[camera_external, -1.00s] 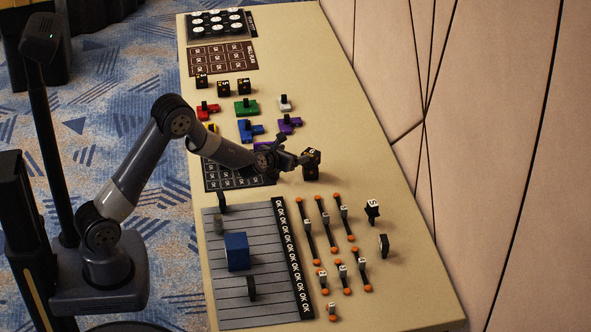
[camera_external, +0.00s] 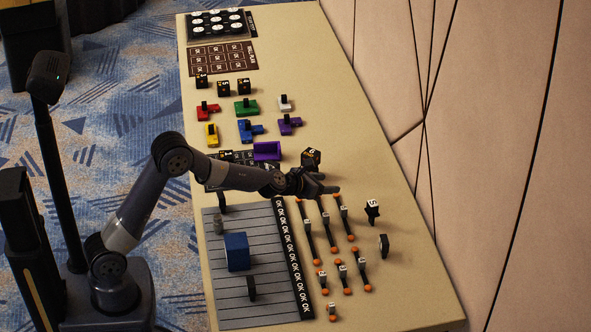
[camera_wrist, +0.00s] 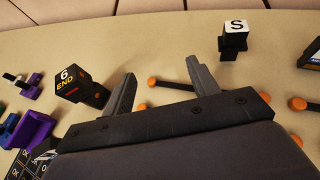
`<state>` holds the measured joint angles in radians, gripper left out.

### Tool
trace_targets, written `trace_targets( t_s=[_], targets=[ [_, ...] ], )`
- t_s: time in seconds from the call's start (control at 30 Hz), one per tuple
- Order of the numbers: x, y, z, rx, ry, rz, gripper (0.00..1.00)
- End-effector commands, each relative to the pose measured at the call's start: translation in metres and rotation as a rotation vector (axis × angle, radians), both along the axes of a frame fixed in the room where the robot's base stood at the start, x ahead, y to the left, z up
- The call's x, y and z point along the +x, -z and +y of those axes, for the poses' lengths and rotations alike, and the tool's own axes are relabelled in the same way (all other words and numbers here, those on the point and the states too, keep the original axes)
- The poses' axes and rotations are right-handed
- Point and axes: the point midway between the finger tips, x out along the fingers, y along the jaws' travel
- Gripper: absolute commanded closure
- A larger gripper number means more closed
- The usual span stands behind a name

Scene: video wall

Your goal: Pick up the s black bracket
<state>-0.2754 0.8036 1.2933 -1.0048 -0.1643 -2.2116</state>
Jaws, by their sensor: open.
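The black bracket marked with a white S (camera_external: 373,210) stands upright on the tan table, right of the orange-ended rods. In the wrist view the S bracket (camera_wrist: 235,38) is at the top right, beyond the fingertips, its white S label facing up. My gripper (camera_external: 325,185) is over the table, up and left of the bracket in the external view and apart from it. In the wrist view my gripper (camera_wrist: 160,85) has its two fingers spread wide with nothing held between them.
A black cube marked 6 END (camera_wrist: 73,84) is close beside the left finger. Several black rods with orange ends (camera_external: 331,229) lie below my gripper. Another small black piece (camera_external: 384,246) stands near the bracket. The grey lined board (camera_external: 255,290) holds a blue block (camera_external: 237,252).

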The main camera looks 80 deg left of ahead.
Motion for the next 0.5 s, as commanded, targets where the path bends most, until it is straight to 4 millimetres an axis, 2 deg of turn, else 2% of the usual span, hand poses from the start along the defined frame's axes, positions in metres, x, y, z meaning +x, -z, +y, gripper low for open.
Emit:
trace_targets(
  t_s=[0.03, 0.23, 0.4, 0.5],
  targets=[
    [0.008, 0.015, -0.016, 0.001, 0.046, -0.009, 0.44],
    [0.03, 0.016, -0.067, 0.009, 0.207, -0.027, 0.44],
    [0.036, 0.011, -0.088, 0.014, 0.275, -0.038, 0.44],
    [0.04, 0.01, -0.091, 0.016, 0.288, -0.038, 0.44]
  ],
)
